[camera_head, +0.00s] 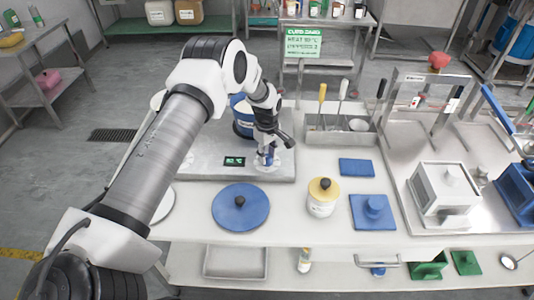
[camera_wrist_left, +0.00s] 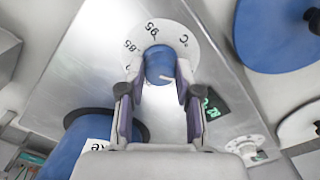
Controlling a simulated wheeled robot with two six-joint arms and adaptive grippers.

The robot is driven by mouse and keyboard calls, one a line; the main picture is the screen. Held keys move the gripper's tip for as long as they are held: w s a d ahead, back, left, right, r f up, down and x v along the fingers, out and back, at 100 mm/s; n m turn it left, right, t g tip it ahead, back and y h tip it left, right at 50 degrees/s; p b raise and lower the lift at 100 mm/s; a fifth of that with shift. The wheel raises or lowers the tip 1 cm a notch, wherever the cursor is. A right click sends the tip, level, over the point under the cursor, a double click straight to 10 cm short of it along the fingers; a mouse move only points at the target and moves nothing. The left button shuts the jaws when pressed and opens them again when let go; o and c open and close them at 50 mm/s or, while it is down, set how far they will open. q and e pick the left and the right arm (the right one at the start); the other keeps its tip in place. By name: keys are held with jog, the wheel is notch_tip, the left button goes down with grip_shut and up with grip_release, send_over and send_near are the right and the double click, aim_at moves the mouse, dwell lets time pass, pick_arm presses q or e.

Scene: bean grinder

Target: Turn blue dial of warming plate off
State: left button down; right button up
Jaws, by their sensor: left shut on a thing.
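The warming plate (camera_head: 205,165) is a grey metal slab on the white table, with a small green-lit display (camera_head: 234,161). Its blue dial (camera_wrist_left: 158,62) sits on a white round scale with 85, 95 and °C marks, and bears a white pointer line. My left gripper (camera_head: 266,152) reaches down to the dial at the plate's front right. In the left wrist view its two fingers (camera_wrist_left: 158,88) stand on both sides of the dial, shut on it. The gripper partly hides the dial in the head view. My right gripper is not in view.
A blue pot (camera_head: 241,112) stands on the plate behind my gripper. A blue round lid (camera_head: 240,212), a yellow-lidded jar (camera_head: 322,200) and a blue press block (camera_head: 374,210) lie in front. A tool rack (camera_head: 338,132) stands to the right.

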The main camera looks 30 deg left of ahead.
aim_at(267, 157)
pick_arm(q)
jog(key=shift+s+f, duration=0.2)
jog(key=c, duration=0.8)
grip_release()
jog(key=shift+w, duration=0.15)
jog(key=shift+r, duration=0.1)
jog(key=shift+r, duration=0.2)
notch_tip(267, 157, up, 12)
jog(key=shift+f, duration=0.25)
